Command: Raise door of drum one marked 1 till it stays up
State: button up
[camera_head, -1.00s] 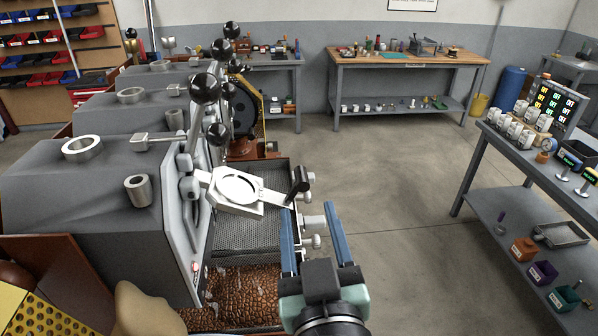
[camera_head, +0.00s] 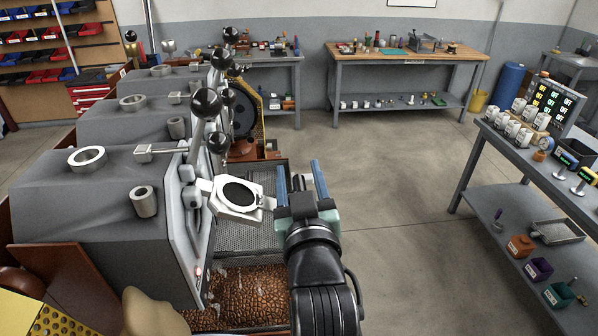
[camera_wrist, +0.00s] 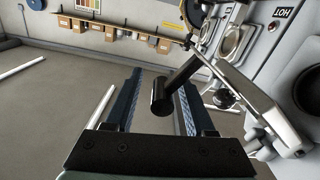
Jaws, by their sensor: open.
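The nearest roaster drum (camera_head: 75,205) is a grey housing at the left; I cannot read a number on it. Its pale door plate (camera_head: 252,208), with a dark round window, juts out to the right from the drum's front. In the wrist view the plate (camera_wrist: 255,98) runs along the right side. My gripper (camera_head: 299,166) is open at the plate's outer end. In the head view the handle is mostly hidden.
A tray of brown beans (camera_head: 250,290) lies below the door. Black ball-topped levers (camera_head: 206,102) stand close to the drum front. More drums are lined up behind. A grey bench (camera_head: 530,160) stands at the right. Open floor (camera_head: 400,200) lies between.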

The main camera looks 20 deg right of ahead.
grip_shut()
jog(key=shift+d, duration=0.1)
dwell(1.3)
